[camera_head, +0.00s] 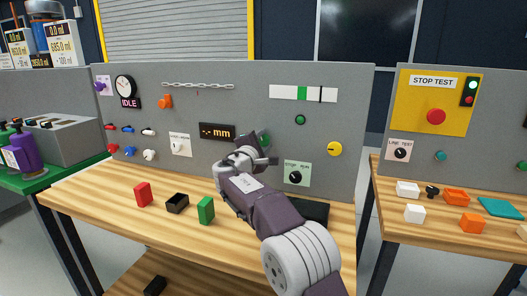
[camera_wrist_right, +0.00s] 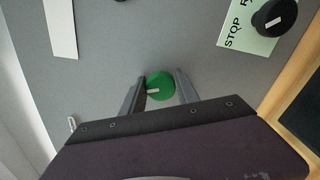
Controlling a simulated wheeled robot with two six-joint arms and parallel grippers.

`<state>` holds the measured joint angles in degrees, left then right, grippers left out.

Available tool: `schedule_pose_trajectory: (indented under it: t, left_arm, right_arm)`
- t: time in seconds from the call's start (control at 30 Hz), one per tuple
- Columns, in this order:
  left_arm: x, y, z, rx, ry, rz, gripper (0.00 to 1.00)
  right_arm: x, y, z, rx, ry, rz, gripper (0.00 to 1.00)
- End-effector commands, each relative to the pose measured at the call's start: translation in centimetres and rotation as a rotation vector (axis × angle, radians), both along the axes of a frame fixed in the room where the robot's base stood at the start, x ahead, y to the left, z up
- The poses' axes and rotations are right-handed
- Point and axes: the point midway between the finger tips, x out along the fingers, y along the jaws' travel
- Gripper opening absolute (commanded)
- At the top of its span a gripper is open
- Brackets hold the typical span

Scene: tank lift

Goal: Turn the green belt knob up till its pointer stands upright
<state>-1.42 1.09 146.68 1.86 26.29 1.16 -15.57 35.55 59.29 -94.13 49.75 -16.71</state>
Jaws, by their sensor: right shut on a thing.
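The green belt knob (camera_wrist_right: 161,86) is on the grey panel (camera_head: 220,85). In the head view it is mostly hidden behind my right gripper (camera_head: 268,160), with a bit of dark green above it. In the right wrist view, the two fingers of my right gripper (camera_wrist_right: 160,88) are on either side of the knob and shut on it. The knob's white pointer mark points left in that turned view, where the STOP label's text runs upward; it looks roughly upright on the panel, with a slight lean. My left gripper is not in view.
A STOP RUN label with a black knob (camera_head: 295,177) is right of my gripper; a yellow knob (camera_head: 334,149) is above it. A red block (camera_head: 143,194), a black bin (camera_head: 177,203) and a green block (camera_head: 206,210) stand on the wooden table (camera_head: 100,200).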

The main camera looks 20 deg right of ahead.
Motion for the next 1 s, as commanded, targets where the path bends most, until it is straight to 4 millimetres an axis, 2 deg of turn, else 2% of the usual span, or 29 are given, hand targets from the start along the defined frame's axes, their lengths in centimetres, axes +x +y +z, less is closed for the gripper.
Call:
schedule_pose_trajectory:
  t: [0.03, 0.1, 0.4, 1.0]
  left_arm:
    - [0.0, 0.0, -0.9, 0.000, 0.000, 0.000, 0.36]
    - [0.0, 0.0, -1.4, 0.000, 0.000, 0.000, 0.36]
    - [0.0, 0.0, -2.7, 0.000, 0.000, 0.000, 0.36]
    - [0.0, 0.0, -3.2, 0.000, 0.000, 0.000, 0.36]
  right_arm:
    - [0.0, 0.0, -0.6, 0.031, -0.020, 0.001, 0.00]
    - [0.0, 0.0, -0.6, 0.075, -0.048, 0.000, 0.00]
    - [0.0, 0.0, -0.5, 0.213, -0.141, 0.000, 0.00]
    - [0.0, 0.0, -0.2, 0.275, -0.182, -0.001, 0.00]
